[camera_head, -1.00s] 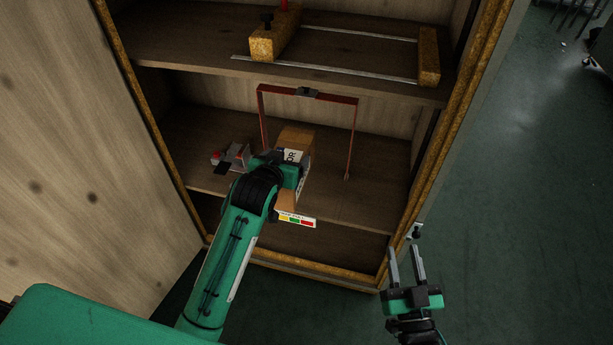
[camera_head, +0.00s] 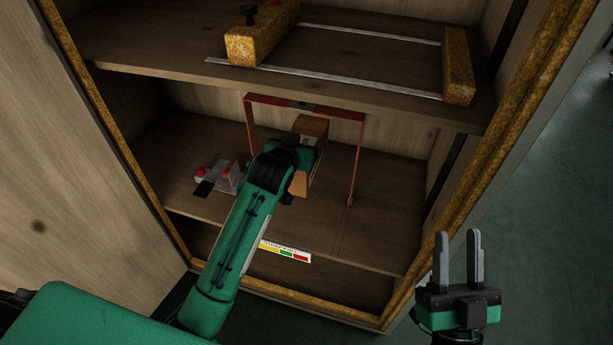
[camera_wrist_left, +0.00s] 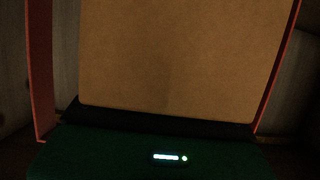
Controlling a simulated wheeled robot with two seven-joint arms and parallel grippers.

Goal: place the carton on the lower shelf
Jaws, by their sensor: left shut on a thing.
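The brown carton (camera_head: 313,128) is in the lower bay of the wooden cabinet, above the lower shelf (camera_head: 385,205), close to a red arch. My left gripper (camera_head: 303,150) is shut on it; its fingers are mostly hidden by my arm. In the left wrist view the carton's plain face (camera_wrist_left: 180,55) fills the middle, between the two red posts. I cannot tell whether its bottom touches the shelf. My right gripper (camera_head: 457,245) is open and empty, outside the cabinet at the lower right.
The red arch (camera_head: 358,150) stands on the shelf. A small clear block with red parts (camera_head: 228,178) and a dark piece lie left of my arm. A colour label (camera_head: 286,252) is on the shelf front. Above, the upper shelf (camera_head: 345,65) carries cork-like blocks and rails. The shelf's right side is clear.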

